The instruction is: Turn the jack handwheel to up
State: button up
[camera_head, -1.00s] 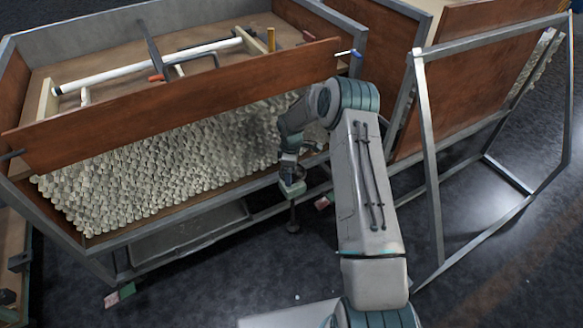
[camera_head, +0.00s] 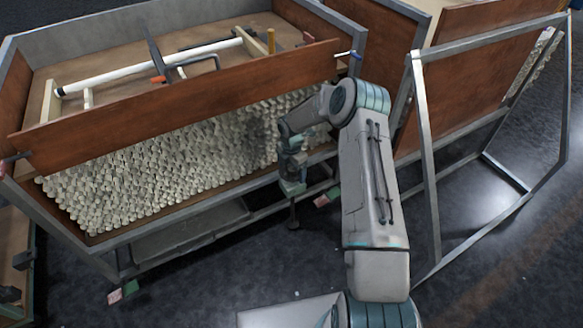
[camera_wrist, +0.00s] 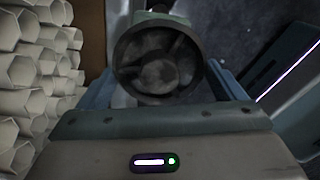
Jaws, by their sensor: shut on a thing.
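The jack (camera_head: 292,188) is a small pale green block on a dark stem, standing at the front edge of the bench. Its handwheel (camera_wrist: 158,62) is a dark round wheel with spokes, seen face-on in the wrist view. My gripper (camera_head: 291,164) reaches down to the jack from above. In the wrist view my gripper (camera_wrist: 160,78) has its blue-grey fingers on either side of the handwheel, shut on its rim. The finger contacts are partly hidden by the wheel and the gripper body. In the head view the wheel is mostly hidden by the gripper.
The bench holds a bed of white tubes (camera_head: 170,175), which also show close by at left in the wrist view (camera_wrist: 30,85). A brown board (camera_head: 180,105) crosses above them. A metal frame (camera_head: 425,150) stands at right. The dark floor in front is mostly open.

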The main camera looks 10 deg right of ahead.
aim_at(292, 169)
jog(key=shift+n, duration=1.4)
jog(key=o, duration=0.7)
jog(key=shift+o, duration=0.2)
notch_tip(292, 169, up, 14)
jog(key=p, duration=0.3)
jog(key=shift+d+f, duration=0.1)
